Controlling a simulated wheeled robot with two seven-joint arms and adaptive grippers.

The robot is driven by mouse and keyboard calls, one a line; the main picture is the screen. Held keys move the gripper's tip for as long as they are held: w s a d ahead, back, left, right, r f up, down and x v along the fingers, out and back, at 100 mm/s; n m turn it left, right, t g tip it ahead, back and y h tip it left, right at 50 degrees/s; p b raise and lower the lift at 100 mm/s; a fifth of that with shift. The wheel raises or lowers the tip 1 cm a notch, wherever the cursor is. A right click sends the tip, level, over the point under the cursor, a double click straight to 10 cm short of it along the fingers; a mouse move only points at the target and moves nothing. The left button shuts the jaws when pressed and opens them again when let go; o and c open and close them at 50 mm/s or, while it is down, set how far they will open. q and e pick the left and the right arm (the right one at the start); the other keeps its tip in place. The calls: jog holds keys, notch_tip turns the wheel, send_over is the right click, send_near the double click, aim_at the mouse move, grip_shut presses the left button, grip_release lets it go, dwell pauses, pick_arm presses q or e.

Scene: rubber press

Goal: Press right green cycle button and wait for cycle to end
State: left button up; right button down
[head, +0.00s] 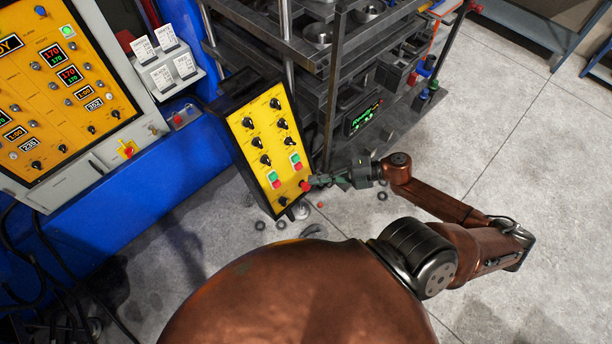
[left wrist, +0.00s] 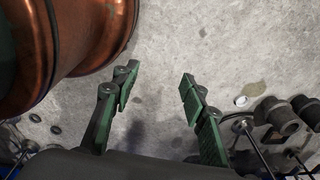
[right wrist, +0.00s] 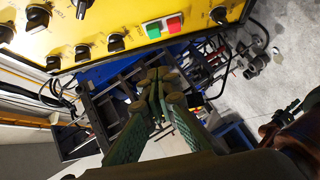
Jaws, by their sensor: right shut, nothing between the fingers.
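A yellow control panel (head: 250,132) with black knobs faces up beside the blue machine. It carries two green-and-red button pairs: the right green button (head: 294,158) and the left green button (head: 272,175). My right gripper (head: 314,181) is shut and empty at the panel's lower right edge, beside a red round button (head: 304,186). Contact there cannot be told. In the right wrist view, its closed fingertips (right wrist: 158,76) lie below one green button (right wrist: 153,30) and its red neighbour; which pair this is cannot be told. My left gripper (left wrist: 157,78) is open and empty over the floor.
A larger yellow panel with displays (head: 68,75) is at the left on the blue machine. A dark metal rack (head: 335,75) with parts stands behind the small panel. Small rings lie on the floor (head: 382,196). The concrete floor at right is mostly clear.

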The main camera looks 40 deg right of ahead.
jog(key=p, duration=0.2)
send_near(272, 180)
jog(key=s+a+r, duration=0.1)
jog(key=s+a, duration=0.1)
jog(key=w, duration=0.2)
jog(key=w+a+f+p, duration=0.1)
jog(key=w+a+f, duration=0.1)
jog(key=w, duration=0.1)
jog(key=shift+w+a+f+p, duration=0.15)
jog(key=shift+w+p, duration=0.15)
pick_arm(q)
jog(key=r, duration=0.2)
jog(key=w+r, duration=0.1)
jog(key=r, duration=0.1)
jog(key=shift+w, duration=0.1)
